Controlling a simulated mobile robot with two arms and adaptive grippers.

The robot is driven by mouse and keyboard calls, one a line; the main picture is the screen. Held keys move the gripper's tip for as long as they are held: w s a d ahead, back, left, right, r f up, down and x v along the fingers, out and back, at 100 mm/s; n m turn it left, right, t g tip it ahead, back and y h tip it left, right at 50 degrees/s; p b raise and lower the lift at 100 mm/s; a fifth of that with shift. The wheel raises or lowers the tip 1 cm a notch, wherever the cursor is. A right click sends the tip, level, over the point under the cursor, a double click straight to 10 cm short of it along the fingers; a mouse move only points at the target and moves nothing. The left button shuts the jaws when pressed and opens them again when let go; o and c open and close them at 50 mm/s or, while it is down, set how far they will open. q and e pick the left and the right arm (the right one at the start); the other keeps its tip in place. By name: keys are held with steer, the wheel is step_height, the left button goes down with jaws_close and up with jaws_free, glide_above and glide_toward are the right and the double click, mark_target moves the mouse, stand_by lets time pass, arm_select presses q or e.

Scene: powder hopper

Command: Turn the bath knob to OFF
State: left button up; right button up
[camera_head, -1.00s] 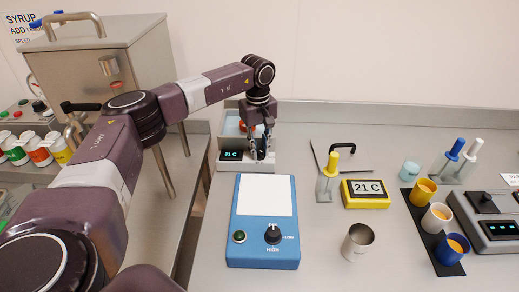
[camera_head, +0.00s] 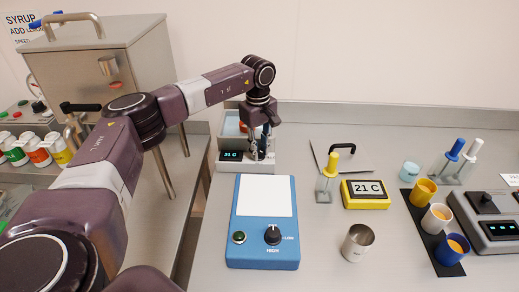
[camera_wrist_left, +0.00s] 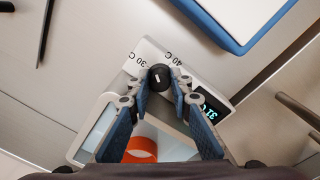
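The bath is a white unit at the back of the table with a lit display (camera_head: 231,155). In the left wrist view, its black bath knob (camera_wrist_left: 159,77) has a white pointer mark and sits by printed "30 C" and "40 C" labels. The display (camera_wrist_left: 208,112) reads about 31 C. No OFF label is visible. In the head view the gripper hides the knob. My right gripper is not in view.
A blue device (camera_head: 264,252) with a dial stands just in front of the bath. To the right are a yellow thermometer display (camera_head: 366,201), a metal cup (camera_head: 357,242) and several colored cups on a black mat (camera_head: 419,222).

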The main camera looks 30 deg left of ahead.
arm_select(q)
steer(key=o, duration=0.4)
steer(key=shift+r, duration=0.2)
steer(key=shift+o, duration=0.2)
steer(key=shift+r, duration=0.35)
steer(key=shift+s+r, duration=0.2)
steer(key=shift+r, duration=3.35)
